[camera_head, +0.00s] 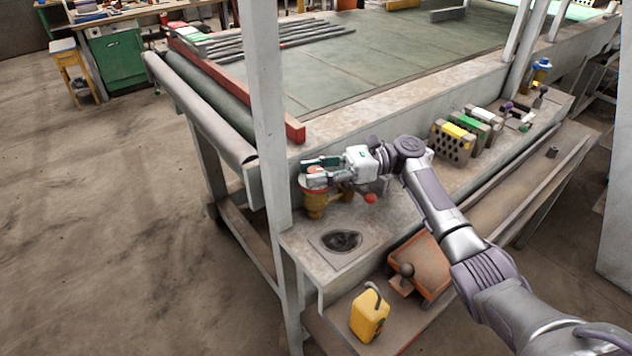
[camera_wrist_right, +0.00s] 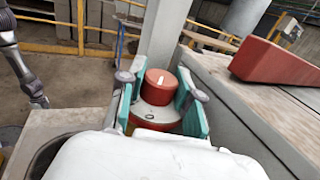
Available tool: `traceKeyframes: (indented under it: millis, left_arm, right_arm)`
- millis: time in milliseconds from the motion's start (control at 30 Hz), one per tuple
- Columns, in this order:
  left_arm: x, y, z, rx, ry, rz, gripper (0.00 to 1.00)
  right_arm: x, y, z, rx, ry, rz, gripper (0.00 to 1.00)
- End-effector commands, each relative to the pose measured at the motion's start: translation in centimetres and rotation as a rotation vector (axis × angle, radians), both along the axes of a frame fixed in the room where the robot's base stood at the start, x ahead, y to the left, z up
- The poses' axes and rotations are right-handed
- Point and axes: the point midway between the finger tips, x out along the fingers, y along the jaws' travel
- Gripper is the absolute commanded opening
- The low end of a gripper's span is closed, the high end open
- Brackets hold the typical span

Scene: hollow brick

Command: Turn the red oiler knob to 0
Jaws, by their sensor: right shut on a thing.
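The oiler has an amber body (camera_head: 316,204) and stands at the near left corner of the bench shelf. Its red knob (camera_wrist_right: 160,88) is a round cap with a short white mark on top; no 0 can be read. My right gripper (camera_head: 318,171) reaches in from the right and is shut on the knob. In the right wrist view its teal finger pads (camera_wrist_right: 162,95) stand on both sides of the knob. The fingers partly hide the knob in the head view. My left gripper is not in view.
A grey post (camera_head: 268,110) rises close beside the oiler. A red ball (camera_head: 371,198) sits just right of it. A recessed dark hole (camera_head: 342,241) lies in front. A yellow can (camera_head: 369,315) is on the lower shelf.

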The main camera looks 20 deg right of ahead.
Motion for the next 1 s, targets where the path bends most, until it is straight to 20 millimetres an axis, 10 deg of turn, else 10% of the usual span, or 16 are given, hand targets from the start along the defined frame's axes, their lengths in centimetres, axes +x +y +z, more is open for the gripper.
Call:
traceKeyframes:
  millis: [700, 733, 867, 1000]
  left_arm:
    - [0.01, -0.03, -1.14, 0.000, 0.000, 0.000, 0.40]
    - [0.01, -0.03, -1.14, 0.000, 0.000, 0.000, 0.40]
    - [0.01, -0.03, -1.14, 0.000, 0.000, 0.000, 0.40]
    - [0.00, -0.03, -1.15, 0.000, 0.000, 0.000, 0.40]
  right_arm:
    - [-0.04, 0.07, -0.10, -0.001, 0.002, 0.075, 0.00]
    - [-0.04, 0.07, -0.10, -0.001, 0.002, 0.075, 0.38]
    - [-0.04, 0.07, -0.09, -0.001, 0.001, 0.074, 0.60]
    - [-0.02, 0.06, -0.06, 0.000, 0.001, 0.074, 0.60]
